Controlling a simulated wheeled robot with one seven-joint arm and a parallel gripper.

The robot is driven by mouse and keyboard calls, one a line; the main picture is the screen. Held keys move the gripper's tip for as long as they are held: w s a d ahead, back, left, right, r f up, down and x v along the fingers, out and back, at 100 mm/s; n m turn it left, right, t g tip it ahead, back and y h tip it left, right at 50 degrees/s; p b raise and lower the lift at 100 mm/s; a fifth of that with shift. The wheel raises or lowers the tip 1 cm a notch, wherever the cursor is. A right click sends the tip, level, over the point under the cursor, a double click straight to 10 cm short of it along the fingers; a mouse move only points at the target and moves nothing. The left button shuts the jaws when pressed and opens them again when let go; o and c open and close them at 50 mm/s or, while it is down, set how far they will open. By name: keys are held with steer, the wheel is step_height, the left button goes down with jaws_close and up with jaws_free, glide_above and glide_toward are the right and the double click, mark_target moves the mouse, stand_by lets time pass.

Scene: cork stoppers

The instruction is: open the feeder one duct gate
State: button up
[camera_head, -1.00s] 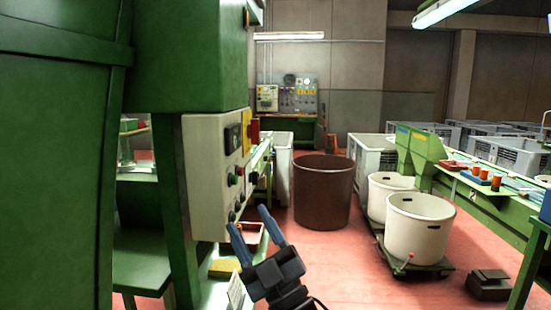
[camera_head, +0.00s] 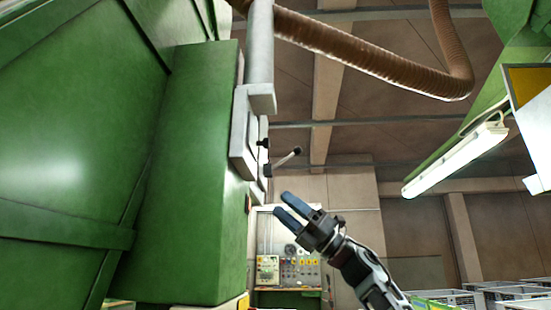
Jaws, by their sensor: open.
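A light grey duct gate housing (camera_head: 243,138) is fixed to the side of the green machine, under a vertical grey duct pipe (camera_head: 260,45). A thin lever (camera_head: 284,160) sticks out from the housing to the right and slants upward, ending in a dark knob (camera_head: 297,150). My gripper (camera_head: 283,204) is open and empty, with its blue fingers pointing up and left. In the picture it is below the lever and apart from it. The inside of the gate is hidden, and I see no label on it.
The green machine cabinet (camera_head: 190,190) fills the left side. A brown ribbed hose (camera_head: 375,62) crosses overhead, and a lamp (camera_head: 455,160) hangs at right. A control panel (camera_head: 288,271) stands at the back. The space right of the lever looks clear.

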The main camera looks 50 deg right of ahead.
step_height(320, 180, up, 14)
steer(key=s+d+n+g+h, duration=0.1)
steer(key=s+d+n+h, duration=0.2)
steer(key=n+h, duration=0.1)
steer(key=p+x, duration=0.1)
steer(key=x, duration=0.6)
steer(key=shift+w+a+p, duration=0.25)
steer(key=shift+w+p, duration=0.05)
steer(key=shift+w, duration=0.05)
jaws_close()
